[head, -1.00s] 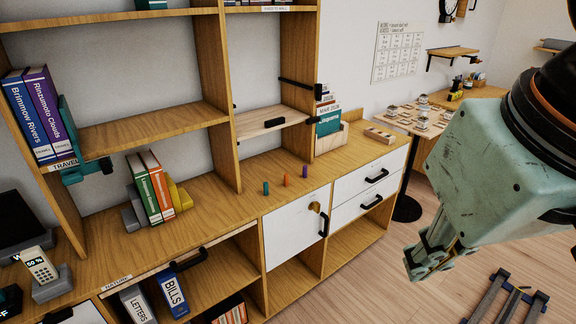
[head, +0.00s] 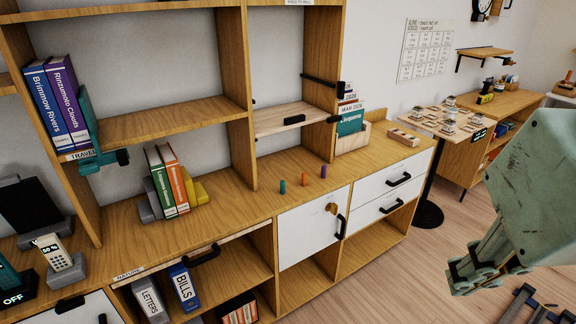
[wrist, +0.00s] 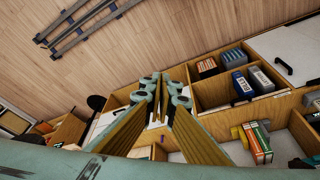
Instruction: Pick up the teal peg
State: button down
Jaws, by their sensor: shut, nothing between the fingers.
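The teal peg (head: 282,187) stands upright on the wooden counter (head: 225,215) in the head view, left of an orange peg (head: 304,180) and a purple peg (head: 323,171). My gripper (head: 458,278) is at the right of the head view, over the floor and well apart from the pegs. It is shut and empty. In the wrist view its fingers (wrist: 160,88) show in the middle, and I cannot make out the teal peg there.
Shelf uprights rise behind the pegs. White drawers (head: 392,178) with black handles lie below. The counter around the pegs is clear.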

jog(key=c, duration=2.6)
grip_release()
jog(key=shift+o, duration=0.2)
